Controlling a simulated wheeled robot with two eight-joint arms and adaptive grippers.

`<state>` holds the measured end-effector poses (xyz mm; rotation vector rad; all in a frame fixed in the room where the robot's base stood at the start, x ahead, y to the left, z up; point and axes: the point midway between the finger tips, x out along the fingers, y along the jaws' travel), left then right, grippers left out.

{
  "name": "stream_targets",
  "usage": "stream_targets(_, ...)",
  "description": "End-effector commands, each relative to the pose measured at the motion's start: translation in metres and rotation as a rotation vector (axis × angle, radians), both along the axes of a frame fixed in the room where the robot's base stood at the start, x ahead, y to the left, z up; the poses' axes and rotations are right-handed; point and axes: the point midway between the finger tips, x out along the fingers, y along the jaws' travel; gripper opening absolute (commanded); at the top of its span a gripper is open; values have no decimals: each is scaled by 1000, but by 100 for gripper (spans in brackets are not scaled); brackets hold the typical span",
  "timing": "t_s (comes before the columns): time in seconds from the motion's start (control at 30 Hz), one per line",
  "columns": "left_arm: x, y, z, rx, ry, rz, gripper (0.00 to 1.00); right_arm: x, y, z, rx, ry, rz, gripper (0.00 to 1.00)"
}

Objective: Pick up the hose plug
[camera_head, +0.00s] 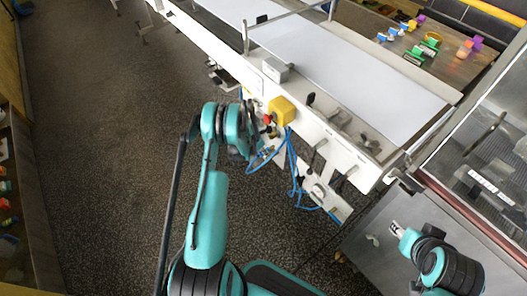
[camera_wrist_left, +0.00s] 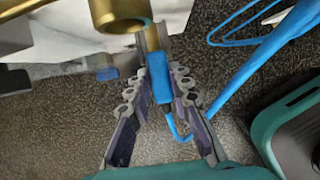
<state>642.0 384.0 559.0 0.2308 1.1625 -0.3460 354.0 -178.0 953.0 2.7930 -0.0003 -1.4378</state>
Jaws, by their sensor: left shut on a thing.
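The hose plug (camera_wrist_left: 159,80) is a blue piece with a blue hose at its lower end. It stands upright between the fingertips of my left gripper (camera_wrist_left: 160,72) in the left wrist view, and the gripper is shut on it. In the head view my left gripper (camera_head: 262,155) is at the machine's side, and the plug is too small to make out. My right gripper (camera_head: 396,229) is over a grey surface at the lower right, its jaws unclear.
The blue hose (camera_head: 292,165) hangs in loops beside the machine's frame (camera_head: 330,130). A yellow box (camera_head: 282,110) is just above my left gripper. A white belt (camera_head: 340,68) runs along the machine. The dark floor (camera_head: 100,130) at left is open.

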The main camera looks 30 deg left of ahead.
Motion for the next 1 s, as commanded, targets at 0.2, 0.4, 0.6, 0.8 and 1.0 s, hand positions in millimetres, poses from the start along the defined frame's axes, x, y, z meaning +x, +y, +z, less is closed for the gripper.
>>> stream_targets(0.2,-52,-20,37,0,0,1,0,0,0,23,0,0,0,40)
stream_targets(0.4,-86,-33,50,-1,-1,1,0,0,0,11,0,0,0,40)
stream_targets(0.6,-96,-35,58,0,0,1,0,0,0,-5,0,0,0,40)
stream_targets(0.8,-94,7,69,1,2,7,0,0,0,-19,0,0,0,40)
stream_targets(1.0,-91,42,81,1,0,3,0,0,0,-25,0,0,0,40)
